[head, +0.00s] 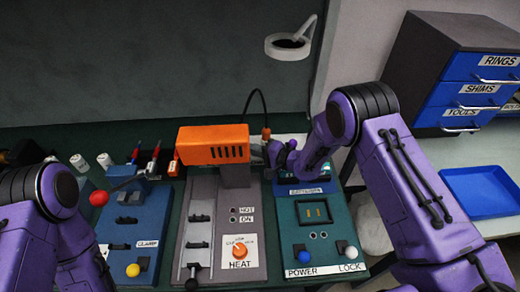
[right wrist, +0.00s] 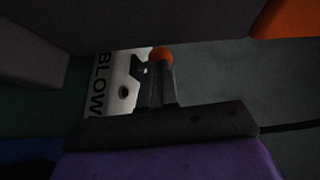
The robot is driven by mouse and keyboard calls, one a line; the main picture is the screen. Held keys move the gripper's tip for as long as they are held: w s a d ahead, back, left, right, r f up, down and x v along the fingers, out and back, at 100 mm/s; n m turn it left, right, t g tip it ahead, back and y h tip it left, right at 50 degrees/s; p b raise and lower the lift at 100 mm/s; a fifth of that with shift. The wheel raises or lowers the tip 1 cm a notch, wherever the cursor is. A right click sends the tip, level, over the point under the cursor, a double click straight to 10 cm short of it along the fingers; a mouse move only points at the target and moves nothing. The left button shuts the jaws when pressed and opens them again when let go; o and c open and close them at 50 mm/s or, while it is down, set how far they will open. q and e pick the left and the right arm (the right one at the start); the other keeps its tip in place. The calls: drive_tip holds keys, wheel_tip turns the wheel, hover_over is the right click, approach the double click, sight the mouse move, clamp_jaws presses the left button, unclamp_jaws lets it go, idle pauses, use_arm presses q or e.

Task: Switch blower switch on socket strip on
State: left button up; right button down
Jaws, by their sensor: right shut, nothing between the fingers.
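In the right wrist view, a pale plate (right wrist: 97,100) carries black letters reading "BLOW", with the rest cut off, and a small round hole or screw. A small orange knob-like part (right wrist: 161,53) shows just beyond my right gripper (right wrist: 153,65); I cannot tell whether they touch. My right gripper is shut and empty. In the head view it is behind the right end of the orange blower housing (head: 213,145), mostly hidden by it and by my wrist. The socket strip and its switch are not clearly visible there. My left gripper is out of view.
The blower housing stands above a grey panel with an orange HEAT knob (head: 239,251). A blue CLAMP panel (head: 120,235) is left, a green POWER/LOCK panel (head: 318,240) right. A black cable (head: 262,100) arches behind. Blue drawers (head: 480,85) and a tray (head: 485,190) are far right.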

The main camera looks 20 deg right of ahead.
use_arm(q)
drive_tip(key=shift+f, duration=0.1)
use_arm(e)
drive_tip(key=shift+w+d+r, duration=0.1)
drive_tip(key=shift+w+r, duration=0.5)
drive_tip(key=shift+w, duration=0.05)
idle(0.8)
drive_tip(key=shift+w, duration=0.1)
drive_tip(key=shift+w+d+r, duration=0.1)
drive_tip(key=shift+w+r, duration=0.15)
drive_tip(key=shift+w, duration=0.15)
drive_tip(key=shift+w+d+r+b, duration=0.1)
drive_tip(key=shift+w+r+b, duration=0.1)
drive_tip(key=shift+w, duration=0.25)
drive_tip(key=shift+w+d+r+b, duration=0.1)
drive_tip(key=shift+w+b, duration=0.1)
drive_tip(key=shift+w, duration=0.2)
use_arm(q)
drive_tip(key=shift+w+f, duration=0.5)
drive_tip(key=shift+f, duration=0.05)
use_arm(e)
drive_tip(key=shift+w+d, duration=0.1)
drive_tip(key=shift+w, duration=0.8)
